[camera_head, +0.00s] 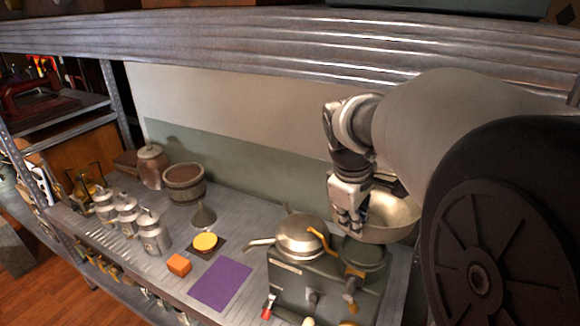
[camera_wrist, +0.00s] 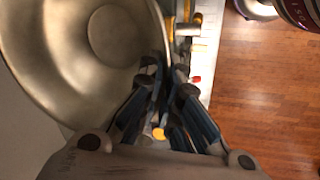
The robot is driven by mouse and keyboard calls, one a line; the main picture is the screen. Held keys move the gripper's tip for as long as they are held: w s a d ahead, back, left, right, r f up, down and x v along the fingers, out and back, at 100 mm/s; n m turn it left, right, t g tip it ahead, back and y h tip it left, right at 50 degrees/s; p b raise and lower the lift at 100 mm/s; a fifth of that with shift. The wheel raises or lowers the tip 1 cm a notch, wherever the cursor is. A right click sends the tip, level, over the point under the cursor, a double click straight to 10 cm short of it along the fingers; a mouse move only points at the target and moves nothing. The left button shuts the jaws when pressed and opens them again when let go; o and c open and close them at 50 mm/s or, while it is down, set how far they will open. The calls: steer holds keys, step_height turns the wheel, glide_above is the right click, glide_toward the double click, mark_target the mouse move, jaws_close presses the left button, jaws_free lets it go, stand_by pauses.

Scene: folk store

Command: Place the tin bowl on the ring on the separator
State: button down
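The tin bowl (camera_head: 393,222) is a wide, shallow, silvery bowl at the right of the head view. It also fills the upper left of the wrist view (camera_wrist: 50,50). My gripper (camera_head: 353,228) is shut on its rim, with the fingers (camera_wrist: 165,75) close together at the bowl's right edge. The separator (camera_head: 318,289) is a grey-green machine on the counter below. Its round ring (camera_head: 366,262) is at the right, under the bowl and partly hidden. The bowl appears held above the ring, but the exact gap cannot be told.
A lidded metal pot with a spout (camera_head: 299,238) sits on the separator's left part, beside the ring. A purple mat (camera_head: 221,284), orange block (camera_head: 179,264), several milk cans and a wooden tub (camera_head: 185,184) stand left. A metal shelf beam (camera_head: 300,40) runs overhead.

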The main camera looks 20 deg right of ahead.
steer(key=shift+d+f, duration=0.2)
step_height(320, 180, down, 6)
steer(key=b, duration=0.6)
steer(key=shift+f, duration=0.15)
steer(key=shift+a+f+b, duration=0.1)
steer(key=shift+f+b, duration=0.2)
steer(key=shift+b, duration=0.1)
steer(key=c, duration=1.7)
jaws_free()
